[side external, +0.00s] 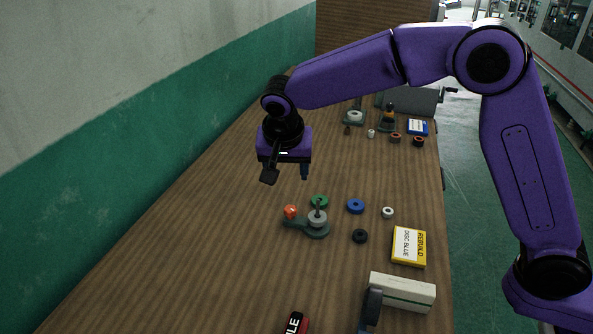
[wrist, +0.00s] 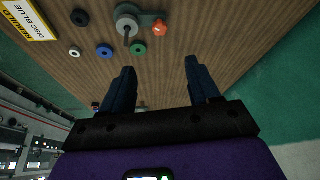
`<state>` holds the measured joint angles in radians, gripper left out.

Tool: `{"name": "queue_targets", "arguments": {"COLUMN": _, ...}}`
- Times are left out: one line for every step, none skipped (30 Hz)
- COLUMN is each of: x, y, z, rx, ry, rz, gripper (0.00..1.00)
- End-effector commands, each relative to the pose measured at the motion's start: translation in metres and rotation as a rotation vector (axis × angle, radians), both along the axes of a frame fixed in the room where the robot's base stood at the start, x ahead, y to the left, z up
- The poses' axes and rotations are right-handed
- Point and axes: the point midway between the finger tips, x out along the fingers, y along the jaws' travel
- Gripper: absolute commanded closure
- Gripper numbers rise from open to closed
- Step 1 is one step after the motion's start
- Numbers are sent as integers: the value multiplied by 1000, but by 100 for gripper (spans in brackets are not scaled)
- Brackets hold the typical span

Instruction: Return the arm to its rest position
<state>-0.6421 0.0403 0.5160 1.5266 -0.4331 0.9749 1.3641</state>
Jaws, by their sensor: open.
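My purple arm reaches over the wooden table from the right in the side external view. My gripper (side external: 287,174) hangs above the table, apart from everything on it. Its two dark fingers are spread and empty, and they also show in the wrist view (wrist: 158,85). Below it and a little nearer the camera stands a dark fixture (side external: 318,231) with an upright peg, a grey ring (side external: 317,218) around the peg and an orange-red knob (side external: 290,211). The wrist view shows the fixture's grey ring (wrist: 127,20) and orange knob (wrist: 160,27) beyond the fingertips.
Around the fixture lie a green ring (side external: 319,201), a blue ring (side external: 355,206), a white ring (side external: 388,212) and a black ring (side external: 360,236). A yellow "REBUILD DISC BLUE" sign (side external: 409,246) and a white box (side external: 402,291) are at the right. A green-and-grey wall (side external: 180,120) borders the left.

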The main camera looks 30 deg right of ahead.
Motion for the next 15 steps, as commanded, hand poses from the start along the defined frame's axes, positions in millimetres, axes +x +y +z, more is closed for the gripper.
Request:
{"name": "queue_targets", "arguments": {"x": 0, "y": 0, "z": 0, "rx": 0, "ry": 0, "rz": 0, "gripper": 39}}
{"name": "queue_targets", "arguments": {"x": 0, "y": 0, "z": 0, "rx": 0, "ry": 0, "rz": 0, "gripper": 39}}
{"name": "queue_targets", "arguments": {"x": 0, "y": 0, "z": 0, "rx": 0, "ry": 0, "rz": 0, "gripper": 39}}
{"name": "queue_targets", "arguments": {"x": 0, "y": 0, "z": 0, "rx": 0, "ry": 0, "rz": 0, "gripper": 39}}
{"name": "queue_targets", "arguments": {"x": 0, "y": 0, "z": 0, "rx": 0, "ry": 0, "rz": 1, "gripper": 39}}
{"name": "queue_targets", "arguments": {"x": 0, "y": 0, "z": 0, "rx": 0, "ry": 1, "rz": 4, "gripper": 39}}
{"name": "queue_targets", "arguments": {"x": -1, "y": -1, "z": 0, "rx": -1, "ry": 3, "rz": 8, "gripper": 39}}
{"name": "queue_targets", "arguments": {"x": -2, "y": -1, "z": 1, "rx": -1, "ry": 5, "rz": 16, "gripper": 39}}
{"name": "queue_targets", "arguments": {"x": -4, "y": -2, "z": 2, "rx": -3, "ry": 12, "rz": 33, "gripper": 39}}
{"name": "queue_targets", "arguments": {"x": -7, "y": -3, "z": 2, "rx": -4, "ry": 18, "rz": 49, "gripper": 39}}
{"name": "queue_targets", "arguments": {"x": -9, "y": -4, "z": 3, "rx": -7, "ry": 24, "rz": 68, "gripper": 39}}
{"name": "queue_targets", "arguments": {"x": -14, "y": -6, "z": 5, "rx": -10, "ry": 34, "rz": 99, "gripper": 39}}
{"name": "queue_targets", "arguments": {"x": -18, "y": -7, "z": 6, "rx": -13, "ry": 44, "rz": 126, "gripper": 39}}
{"name": "queue_targets", "arguments": {"x": -23, "y": -9, "z": 7, "rx": -15, "ry": 53, "rz": 155, "gripper": 39}}
{"name": "queue_targets", "arguments": {"x": -29, "y": -12, "z": 8, "rx": -19, "ry": 66, "rz": 196, "gripper": 39}}
